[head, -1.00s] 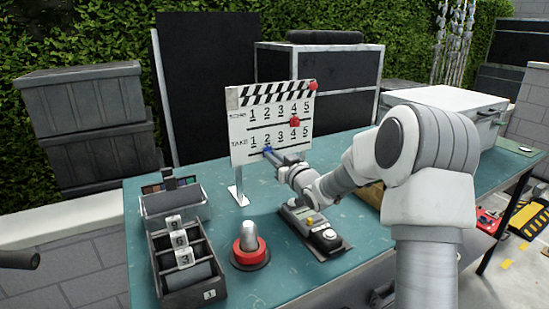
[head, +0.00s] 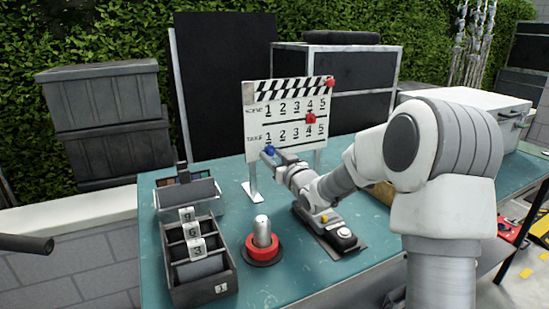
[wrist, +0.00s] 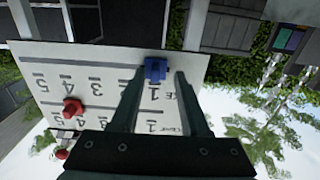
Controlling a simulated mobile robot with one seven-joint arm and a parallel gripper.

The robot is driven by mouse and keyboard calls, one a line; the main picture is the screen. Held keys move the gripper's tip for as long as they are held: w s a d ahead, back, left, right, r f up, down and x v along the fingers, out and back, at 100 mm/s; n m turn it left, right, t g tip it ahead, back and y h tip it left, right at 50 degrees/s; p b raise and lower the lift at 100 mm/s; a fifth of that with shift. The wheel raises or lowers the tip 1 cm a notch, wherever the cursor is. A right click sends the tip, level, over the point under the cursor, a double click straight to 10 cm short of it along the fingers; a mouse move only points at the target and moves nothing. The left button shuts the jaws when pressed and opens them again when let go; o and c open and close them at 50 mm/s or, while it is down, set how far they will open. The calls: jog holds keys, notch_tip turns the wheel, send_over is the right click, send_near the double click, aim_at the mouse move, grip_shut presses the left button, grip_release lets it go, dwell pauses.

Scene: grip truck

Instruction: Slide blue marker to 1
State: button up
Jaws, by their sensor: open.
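The white clapperboard slate (head: 262,122) stands upright on the table, with SCENE and TAKE rows numbered 1 to 5. The blue marker (head: 269,150) sits on the lower edge of the TAKE row, right under the 1. In the wrist view the blue marker (wrist: 155,69) is in line with the 1. My gripper (head: 274,158) is at the slate's lower left. In the wrist view my gripper's fingers (wrist: 159,76) are open, one on each side of the blue marker; I cannot tell whether either touches it. A red marker (head: 311,118) sits under the SCENE 4.
The teal table (head: 285,285) also bears a black tray of number blocks (head: 224,288), a red button-like device (head: 263,252) and a small black-and-grey device (head: 340,240) beneath my arm. A white case (head: 470,112) is at the right.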

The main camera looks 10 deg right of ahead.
jog(key=shift+s+d, duration=0.1)
jog(key=p+v, duration=0.1)
jog(key=v, duration=1.6)
jog(key=shift+p, duration=0.4)
jog(key=s+a+m+g+h, duration=0.1)
jog(key=s+m+g+h, duration=0.7)
jog(key=s, duration=2)
notch_tip(320, 180, up, 17)
jog(key=n+g+y+p, duration=0.2)
jog(key=n+g+p, duration=0.1)
jog(key=p, duration=1.3)
jog(key=shift+f+n+g, duration=0.25)
jog(key=shift+n+g, duration=0.05)
jog(key=shift+n, duration=0.4)
